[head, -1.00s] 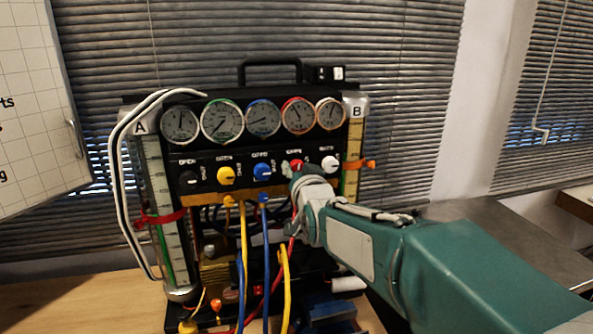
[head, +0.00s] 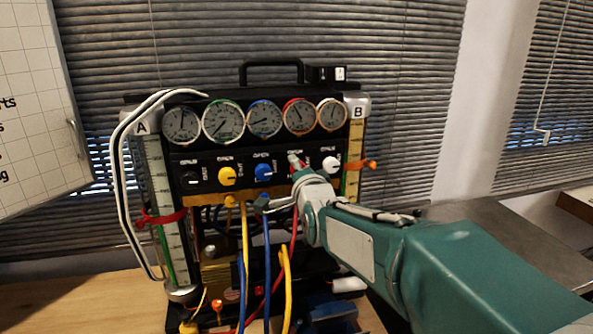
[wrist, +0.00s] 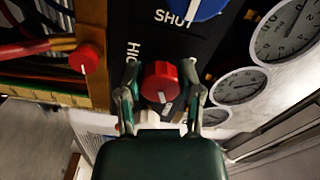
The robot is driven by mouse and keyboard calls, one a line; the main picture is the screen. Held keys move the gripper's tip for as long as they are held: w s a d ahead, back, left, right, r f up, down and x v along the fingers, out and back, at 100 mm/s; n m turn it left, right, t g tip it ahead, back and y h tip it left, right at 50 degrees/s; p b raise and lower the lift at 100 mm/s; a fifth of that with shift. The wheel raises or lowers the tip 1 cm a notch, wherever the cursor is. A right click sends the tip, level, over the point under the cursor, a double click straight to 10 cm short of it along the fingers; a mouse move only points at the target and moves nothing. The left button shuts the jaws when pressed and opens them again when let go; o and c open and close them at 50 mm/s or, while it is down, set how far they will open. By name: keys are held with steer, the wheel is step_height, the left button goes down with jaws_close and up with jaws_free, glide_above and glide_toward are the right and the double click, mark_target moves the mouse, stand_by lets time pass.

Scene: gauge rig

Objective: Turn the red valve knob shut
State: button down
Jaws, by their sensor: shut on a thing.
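The red valve knob (wrist: 161,82) sits between my gripper's two fingers in the wrist view, with a pale pointer mark on its lower part. My gripper (wrist: 161,88) is shut on it, one finger along each side. In the head view my gripper (head: 299,164) is at the gauge rig's black knob panel (head: 210,162), between the blue knob (head: 263,171) and the white knob (head: 330,164). There it hides most of the red knob.
A yellow knob (head: 227,176) and a black knob (head: 190,178) are further left. Several gauges stand above. Yellow and blue hoses (head: 266,255) hang below the panel. Another red round part (wrist: 84,59) is on the tan strip. Blinds are behind the rig.

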steer(key=m, duration=0.5)
steer(key=shift+f, duration=0.25)
stand_by(0.5)
steer(key=shift+c, duration=1.3)
jaws_free()
steer(key=shift+r, duration=0.2)
steer(key=shift+s, duration=0.2)
steer(key=v, duration=1.1)
steer(key=shift+s, duration=0.2)
steer(key=shift+f, duration=0.15)
